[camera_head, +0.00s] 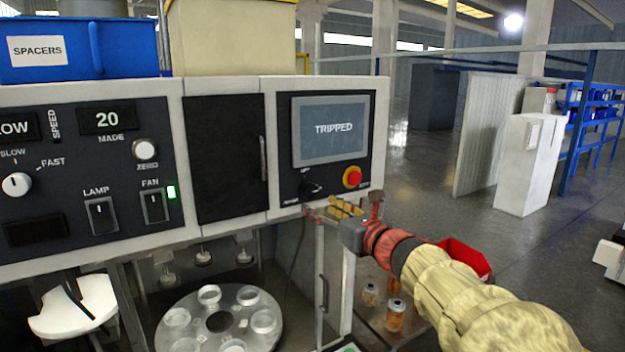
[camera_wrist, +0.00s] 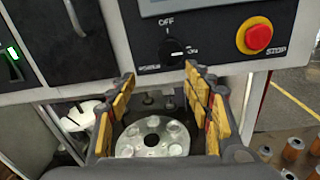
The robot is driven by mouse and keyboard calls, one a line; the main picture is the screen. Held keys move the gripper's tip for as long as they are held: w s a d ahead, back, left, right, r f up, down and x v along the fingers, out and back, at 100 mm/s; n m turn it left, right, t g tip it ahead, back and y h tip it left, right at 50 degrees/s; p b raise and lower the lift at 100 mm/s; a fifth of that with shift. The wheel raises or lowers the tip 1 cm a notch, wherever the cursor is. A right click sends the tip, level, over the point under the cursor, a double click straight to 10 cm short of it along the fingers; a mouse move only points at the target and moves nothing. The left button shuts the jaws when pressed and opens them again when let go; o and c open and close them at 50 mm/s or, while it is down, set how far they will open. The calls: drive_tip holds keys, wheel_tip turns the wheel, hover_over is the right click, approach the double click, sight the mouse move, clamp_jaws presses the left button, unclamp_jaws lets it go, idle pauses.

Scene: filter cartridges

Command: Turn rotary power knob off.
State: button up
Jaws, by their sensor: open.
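The black rotary power knob (camera_head: 309,188) sits on the black panel below the screen, which reads TRIPPED. In the wrist view the knob (camera_wrist: 175,47) has OFF marked above it and ON to its right. Its pale mark seems to point right, toward ON. My gripper (camera_head: 343,207) is just below and to the right of the knob in the head view. In the wrist view its yellow-padded fingers (camera_wrist: 158,80) are spread apart, with nothing between them. The knob lies beyond the fingertips, apart from them.
A red STOP button (camera_wrist: 259,37) on a yellow ring is right of the knob. The screen (camera_head: 331,130) is above. A round plate with cups (camera_head: 220,322) is below left. Amber jars (camera_head: 395,316) and a red bin (camera_head: 466,259) are near my arm.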

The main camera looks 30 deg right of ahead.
sight(312, 192)
drive_tip(key=shift+m+h, duration=0.3)
drive_tip(key=shift+m, duration=0.3)
drive_tip(key=w, duration=0.2)
drive_tip(key=w+d, duration=0.1)
drive_tip(key=w, duration=0.2)
drive_tip(key=w+r, duration=0.1)
drive_tip(key=w, duration=0.2)
drive_tip(key=shift+d, duration=0.25)
drive_tip(key=shift+s, duration=0.1)
drive_tip(key=shift+c, duration=0.9)
drive_tip(key=c, duration=1)
